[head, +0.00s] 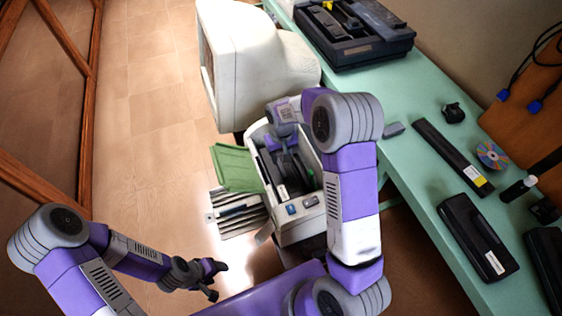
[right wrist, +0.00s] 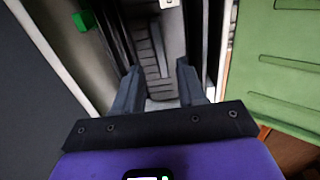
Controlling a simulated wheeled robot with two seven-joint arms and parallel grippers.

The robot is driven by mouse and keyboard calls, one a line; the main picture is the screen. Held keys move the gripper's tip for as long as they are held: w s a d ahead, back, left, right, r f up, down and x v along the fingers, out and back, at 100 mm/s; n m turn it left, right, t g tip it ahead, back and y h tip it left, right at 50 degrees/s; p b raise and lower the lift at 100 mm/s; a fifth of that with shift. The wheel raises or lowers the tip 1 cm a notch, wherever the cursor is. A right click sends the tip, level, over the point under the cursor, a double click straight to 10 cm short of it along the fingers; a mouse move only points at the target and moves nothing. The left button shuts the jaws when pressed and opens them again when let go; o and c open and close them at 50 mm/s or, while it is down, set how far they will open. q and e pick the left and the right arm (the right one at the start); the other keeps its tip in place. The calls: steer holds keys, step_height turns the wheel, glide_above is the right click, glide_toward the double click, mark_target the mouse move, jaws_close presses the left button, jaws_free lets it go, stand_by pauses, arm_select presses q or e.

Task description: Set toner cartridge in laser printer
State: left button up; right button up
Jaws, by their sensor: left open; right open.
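The laser printer (head: 300,230) is a pale box with its top open and its green cover (head: 237,168) swung out to the left. My right gripper (right wrist: 160,88) points down into the printer's opening, partly hidden in the head view. Its fingers are open and apart. Between and beyond them is a dark ribbed part (right wrist: 156,45) inside the printer; whether it is the toner cartridge, and whether the fingers touch it, I cannot tell. My left gripper (head: 216,280) is open and empty over the floor, left of the printer. The green cover also shows in the right wrist view (right wrist: 275,65).
A green table (head: 410,195) runs along the right. It carries a long black bar with a yellow label (head: 452,158), a black cartridge-like box (head: 478,237), a disc (head: 491,155) and a dark machine (head: 355,35). A beige monitor (head: 255,65) stands behind the printer. Floor is clear at left.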

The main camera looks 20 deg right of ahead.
step_height(320, 180, up, 6)
steer(key=shift+f+p, duration=0.1)
steer(key=shift+p, duration=0.35)
